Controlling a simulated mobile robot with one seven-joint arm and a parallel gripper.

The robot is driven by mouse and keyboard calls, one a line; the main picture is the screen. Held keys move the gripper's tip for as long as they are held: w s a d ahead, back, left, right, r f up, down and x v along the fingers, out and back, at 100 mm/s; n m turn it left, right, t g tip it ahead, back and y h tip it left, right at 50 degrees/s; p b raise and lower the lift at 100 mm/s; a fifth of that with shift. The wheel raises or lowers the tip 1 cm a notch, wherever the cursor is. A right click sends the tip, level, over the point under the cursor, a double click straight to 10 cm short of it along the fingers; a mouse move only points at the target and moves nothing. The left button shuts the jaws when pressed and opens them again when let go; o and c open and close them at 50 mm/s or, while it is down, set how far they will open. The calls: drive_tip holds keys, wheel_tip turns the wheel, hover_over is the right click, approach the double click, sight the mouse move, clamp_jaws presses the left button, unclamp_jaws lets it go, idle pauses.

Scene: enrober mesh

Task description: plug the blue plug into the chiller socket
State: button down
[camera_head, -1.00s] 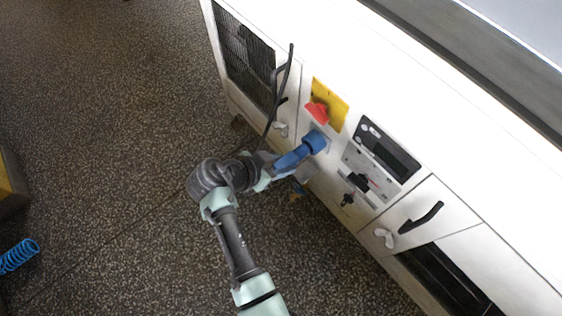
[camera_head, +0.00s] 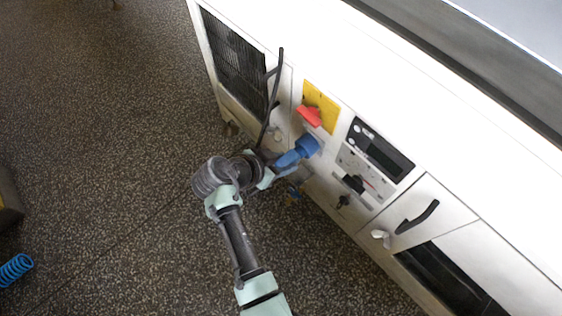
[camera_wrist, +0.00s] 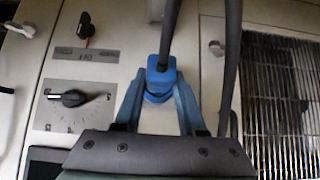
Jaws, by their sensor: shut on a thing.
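The blue plug (camera_wrist: 160,78) is between the two blue fingers of my gripper (camera_wrist: 158,108) in the wrist view, with a black cable (camera_wrist: 170,30) rising from it. My gripper is shut on it. In the head view my gripper (camera_head: 280,165) reaches the white machine front, and the blue plug and socket area (camera_head: 307,146) shows just below the red knob. The plug is up against the panel there. I cannot tell where plug ends and socket begins, or how deep the plug sits, because the fingers and plug body hide the joint.
A red knob on a yellow plate (camera_head: 324,98) is just above. A dark display (camera_head: 380,150) and a dial (camera_head: 354,184) are to the right. A grille (camera_head: 235,60) and a long black handle or cable (camera_head: 275,90) are to the left.

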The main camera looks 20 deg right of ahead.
drive_tip(key=shift+w+d, duration=0.25)
drive_tip(key=shift+d, duration=0.4)
drive_tip(key=shift+c, duration=2)
unclamp_jaws()
drive_tip(key=p+v, duration=0.3)
drive_tip(key=v, duration=1)
